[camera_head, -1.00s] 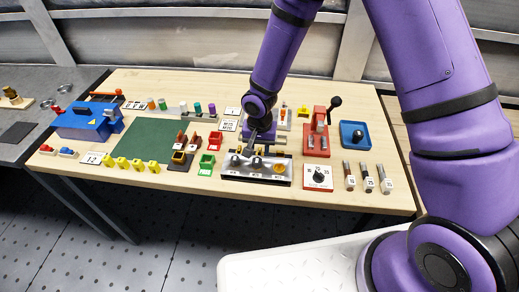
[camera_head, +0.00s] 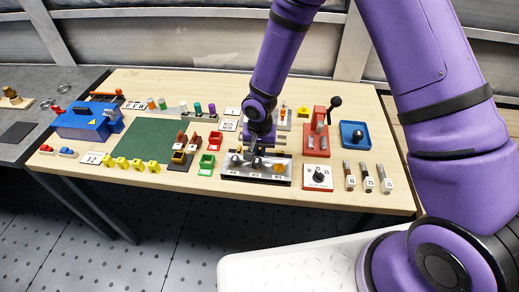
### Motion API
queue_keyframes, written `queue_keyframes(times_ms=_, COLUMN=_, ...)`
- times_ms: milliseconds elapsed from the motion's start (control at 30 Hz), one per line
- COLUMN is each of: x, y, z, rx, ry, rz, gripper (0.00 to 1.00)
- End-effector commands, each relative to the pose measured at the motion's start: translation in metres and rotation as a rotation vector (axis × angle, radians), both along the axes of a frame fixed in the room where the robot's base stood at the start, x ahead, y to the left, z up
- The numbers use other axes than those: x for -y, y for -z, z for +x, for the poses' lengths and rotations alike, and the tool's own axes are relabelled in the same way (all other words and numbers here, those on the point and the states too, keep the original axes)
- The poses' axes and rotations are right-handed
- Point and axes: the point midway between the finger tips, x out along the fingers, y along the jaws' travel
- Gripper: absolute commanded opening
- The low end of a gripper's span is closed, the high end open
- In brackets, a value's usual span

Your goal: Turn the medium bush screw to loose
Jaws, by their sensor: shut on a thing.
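A silver and black block (camera_head: 230,171) with a row of screws stands at the front middle of the wooden table. A dark screw shows at its left (camera_head: 235,160), and a gold one at its right (camera_head: 279,168). The middle screw (camera_head: 257,162), which I take for the medium bush screw, is right under my gripper. My gripper (camera_head: 254,152) points down over the block, its fingers shut on the middle screw. The fingertips are small and partly merge with the dark screw, so its turn angle cannot be read.
A white dial box (camera_head: 318,177) stands close right of the block, and a red press (camera_head: 316,140) with a black lever behind it. Green (camera_head: 206,165) and red (camera_head: 215,141) holders stand close left. A green mat (camera_head: 140,139) lies further left.

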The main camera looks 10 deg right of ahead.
Motion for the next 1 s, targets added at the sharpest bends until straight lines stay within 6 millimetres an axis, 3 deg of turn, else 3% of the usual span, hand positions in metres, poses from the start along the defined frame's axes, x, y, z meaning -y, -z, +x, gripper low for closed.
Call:
queue_keyframes(times_ms=267, x=0.0007, y=-0.0002, z=-0.0003, rx=0.000, ry=-0.148, rz=0.000, gripper=0.00)
queue_keyframes(times_ms=1000, x=0.0047, y=-0.0003, z=0.0009, rx=0.000, ry=-0.841, rz=0.000, gripper=0.00)
